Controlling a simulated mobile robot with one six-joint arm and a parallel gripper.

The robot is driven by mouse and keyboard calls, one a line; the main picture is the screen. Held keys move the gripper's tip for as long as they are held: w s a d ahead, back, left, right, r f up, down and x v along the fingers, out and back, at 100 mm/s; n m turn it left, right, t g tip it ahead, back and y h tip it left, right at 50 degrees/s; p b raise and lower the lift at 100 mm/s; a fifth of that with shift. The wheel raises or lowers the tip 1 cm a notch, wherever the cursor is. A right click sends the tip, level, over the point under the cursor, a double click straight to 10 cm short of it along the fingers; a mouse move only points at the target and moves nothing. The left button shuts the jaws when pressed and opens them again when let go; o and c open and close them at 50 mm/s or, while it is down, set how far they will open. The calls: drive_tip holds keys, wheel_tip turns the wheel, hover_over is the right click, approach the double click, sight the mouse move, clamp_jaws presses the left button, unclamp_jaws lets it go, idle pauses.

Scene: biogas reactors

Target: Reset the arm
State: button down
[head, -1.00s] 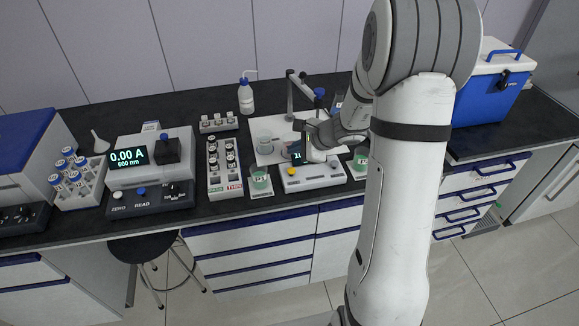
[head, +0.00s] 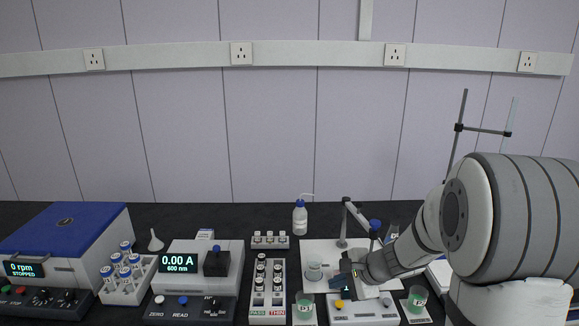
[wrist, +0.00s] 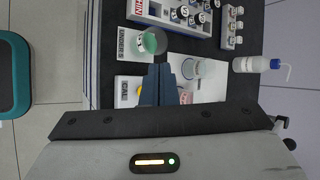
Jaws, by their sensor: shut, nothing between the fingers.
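My arm reaches in from the right in the head view. My gripper (head: 345,287) hangs above the bench, over the front of the white board and the back of the white device with a yellow button (head: 363,312). In the wrist view the dark blue fingers (wrist: 158,85) are together with nothing between them. They cover part of the white device behind them.
Near my gripper stand a clear beaker (head: 314,272), two beakers of green liquid (head: 305,304) (head: 417,299) and a stand (head: 344,225). Left are a vial rack (head: 268,292), photometer (head: 195,260), tube rack (head: 145,292) and centrifuge (head: 72,240). A wash bottle (head: 300,218) stands behind.

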drive_tip(key=s+a+r+n+g+h, duration=0.1)
drive_tip(key=s+r+n, duration=0.25)
drive_tip(key=s, duration=0.35)
drive_tip(key=s+a+r+n+g+h, duration=0.1)
drive_tip(key=s+a+r+n, duration=0.15)
drive_tip(key=s+n, duration=0.35)
drive_tip(key=s+d+r+n+h, duration=0.3)
drive_tip(key=s+d+n+h, duration=0.1)
drive_tip(key=s, duration=0.6)
drive_tip(key=shift+s+d+n, duration=0.3)
drive_tip(key=shift+d+n, duration=0.25)
drive_tip(key=shift+d, duration=0.2)
drive_tip(key=c, duration=2.1)
unclamp_jaws()
drive_tip(key=shift+c, duration=0.2)
